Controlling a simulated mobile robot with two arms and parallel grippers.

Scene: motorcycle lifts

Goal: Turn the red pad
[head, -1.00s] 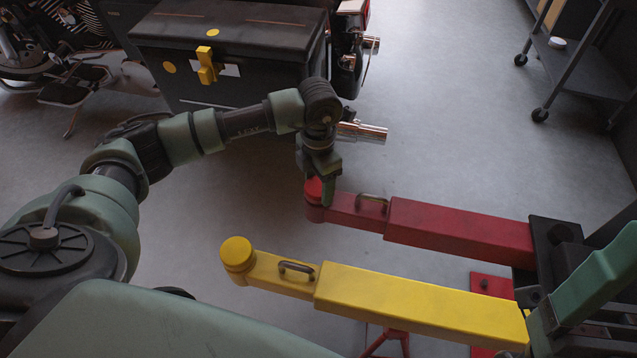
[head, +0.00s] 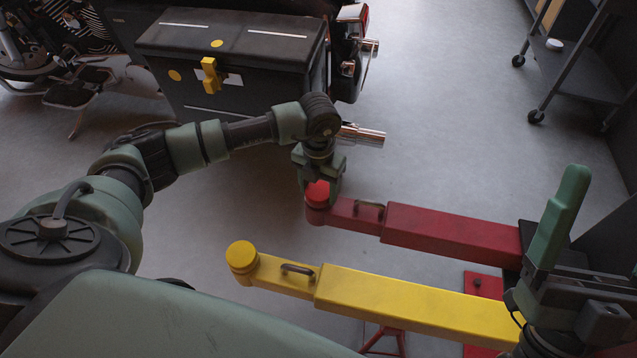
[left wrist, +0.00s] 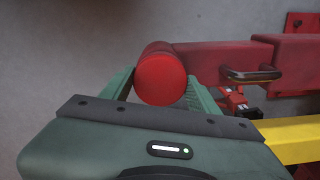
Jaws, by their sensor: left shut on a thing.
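The red pad (head: 318,190) is a round cap at the free end of the red lift arm (head: 455,229). In the left wrist view the red pad (left wrist: 161,78) sits between the two green fingers. My left gripper (head: 322,188) points down over the pad and is shut on it, one finger on each side; it also shows in the left wrist view (left wrist: 162,90). The far side of the pad is partly hidden. My right gripper (head: 562,215) is at the right edge, only partly in view; its jaw state is unclear.
The yellow lift arm (head: 400,300) with its yellow round pad (head: 241,256) runs parallel, nearer to me. A black chest (head: 235,65) with a yellow latch stands behind my left arm, near a chrome exhaust pipe (head: 362,135). A dark cart (head: 585,70) stands at the upper right.

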